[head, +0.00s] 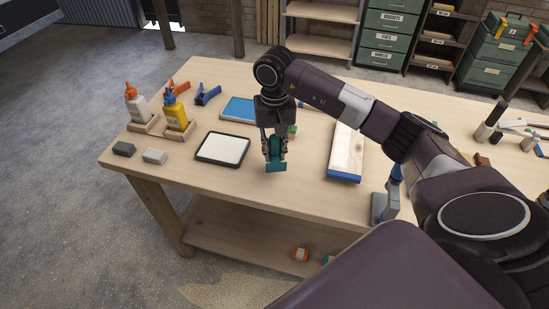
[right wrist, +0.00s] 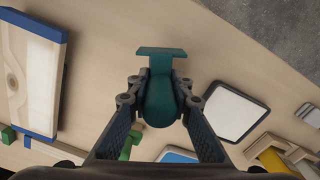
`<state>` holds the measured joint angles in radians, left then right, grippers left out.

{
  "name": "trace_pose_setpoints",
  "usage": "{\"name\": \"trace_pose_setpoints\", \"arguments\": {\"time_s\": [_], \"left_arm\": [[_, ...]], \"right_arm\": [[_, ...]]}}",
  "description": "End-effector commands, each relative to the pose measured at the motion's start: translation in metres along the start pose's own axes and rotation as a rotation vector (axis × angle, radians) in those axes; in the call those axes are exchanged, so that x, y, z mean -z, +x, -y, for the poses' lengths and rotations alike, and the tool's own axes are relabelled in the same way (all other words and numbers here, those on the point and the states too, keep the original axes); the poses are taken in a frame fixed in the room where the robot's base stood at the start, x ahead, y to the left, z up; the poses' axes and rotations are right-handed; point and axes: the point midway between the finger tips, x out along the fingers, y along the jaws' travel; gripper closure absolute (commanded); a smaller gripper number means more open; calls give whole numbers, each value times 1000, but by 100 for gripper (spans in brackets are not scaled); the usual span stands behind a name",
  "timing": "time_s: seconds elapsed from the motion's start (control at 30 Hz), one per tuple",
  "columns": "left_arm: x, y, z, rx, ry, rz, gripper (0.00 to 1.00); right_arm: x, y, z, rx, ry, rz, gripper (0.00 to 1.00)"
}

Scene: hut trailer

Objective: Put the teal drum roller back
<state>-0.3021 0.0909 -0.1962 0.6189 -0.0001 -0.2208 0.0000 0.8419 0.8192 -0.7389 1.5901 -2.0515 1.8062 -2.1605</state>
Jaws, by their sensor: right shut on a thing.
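My right gripper (head: 275,150) is shut on the teal drum roller (head: 276,166), low over the workbench (head: 225,180). In the right wrist view the teal roller (right wrist: 160,100) sits between the two fingertips (right wrist: 160,84), its flat crosspiece pointing away from the palm. Whether it touches the bench top is hard to tell. A black-rimmed white pad (head: 222,148) lies left of the gripper, and a board with a blue edge (head: 345,155) lies to its right. A small green piece (head: 293,130) shows just behind the gripper. My left gripper is not in view.
Glue bottles (head: 137,103) in wooden holders stand at the left, with grey blocks (head: 154,156) before them. A blue tray (head: 240,109) and clamps (head: 208,94) lie behind. A grey and blue tool (head: 384,207) stands front right.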

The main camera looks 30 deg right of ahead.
Motion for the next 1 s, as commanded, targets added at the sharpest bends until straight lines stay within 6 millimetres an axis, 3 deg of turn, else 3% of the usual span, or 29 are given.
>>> {"name": "trace_pose_setpoints", "arguments": {"time_s": [0.4,0.77,0.8,0.9,1.0], "left_arm": [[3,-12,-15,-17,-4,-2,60],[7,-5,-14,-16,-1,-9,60],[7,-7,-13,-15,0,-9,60],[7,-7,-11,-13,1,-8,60],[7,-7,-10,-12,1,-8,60]], "right_arm": [[0,41,0,0,0,1,100],[0,46,0,0,-1,-1,100],[0,45,0,0,-1,0,76],[0,45,0,0,-1,0,65],[0,45,0,0,-1,0,63]]}}
